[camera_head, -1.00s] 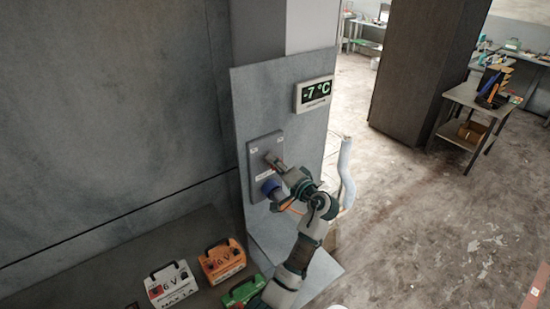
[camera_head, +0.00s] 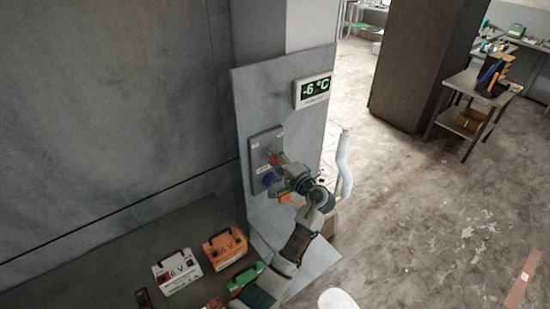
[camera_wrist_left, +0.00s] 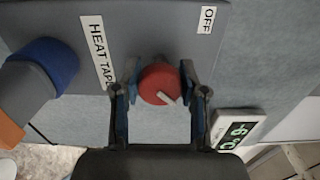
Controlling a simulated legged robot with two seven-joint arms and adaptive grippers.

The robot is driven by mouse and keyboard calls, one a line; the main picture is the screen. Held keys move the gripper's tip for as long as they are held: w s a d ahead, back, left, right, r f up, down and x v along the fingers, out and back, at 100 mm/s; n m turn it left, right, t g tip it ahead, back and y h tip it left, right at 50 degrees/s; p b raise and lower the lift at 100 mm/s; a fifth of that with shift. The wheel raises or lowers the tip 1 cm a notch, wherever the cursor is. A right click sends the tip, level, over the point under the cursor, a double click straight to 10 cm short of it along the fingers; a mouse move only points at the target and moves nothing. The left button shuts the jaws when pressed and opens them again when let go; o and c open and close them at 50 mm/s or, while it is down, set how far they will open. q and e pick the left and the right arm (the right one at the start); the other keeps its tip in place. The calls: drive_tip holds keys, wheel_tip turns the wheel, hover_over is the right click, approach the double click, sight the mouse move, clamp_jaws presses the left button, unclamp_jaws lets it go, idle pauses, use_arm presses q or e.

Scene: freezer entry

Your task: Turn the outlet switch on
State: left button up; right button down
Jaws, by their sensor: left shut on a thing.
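The outlet panel (camera_head: 257,146) is a grey box on the upright metal board. Its red round switch knob (camera_wrist_left: 158,84) has a white pointer, which slants toward the lower right in the left wrist view. An "OFF" label (camera_wrist_left: 207,19) and a "HEAT TAPE" label (camera_wrist_left: 97,50) are beside the knob. A blue plug collar (camera_wrist_left: 50,66) is on the panel; it also shows below the knob in the head view (camera_head: 269,180). My left gripper (camera_wrist_left: 158,88) is shut on the red knob, one finger on each side. My right gripper is out of view.
The temperature display (camera_head: 314,91) reads -6 °C on the same board. White and orange battery boxes (camera_head: 177,271) (camera_head: 224,249) and a green one (camera_head: 243,280) stand below left. A pale pipe (camera_head: 344,165) rises right of the board. Open floor lies to the right.

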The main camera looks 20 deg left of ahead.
use_arm(q)
drive_tip(key=shift+f, duration=0.4)
drive_tip(key=o, duration=1.1)
drive_tip(key=shift+o, duration=0.3)
drive_tip(key=shift+w+d+r, duration=0.1)
drive_tip(key=shift+d, duration=0.05)
drive_tip(key=shift+d, duration=0.1)
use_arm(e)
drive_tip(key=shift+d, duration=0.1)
use_arm(q)
drive_tip(key=shift+d+r, duration=0.1)
drive_tip(key=v, duration=0.7)
drive_tip(key=shift+d, duration=0.2)
drive_tip(key=shift+f, duration=0.25)
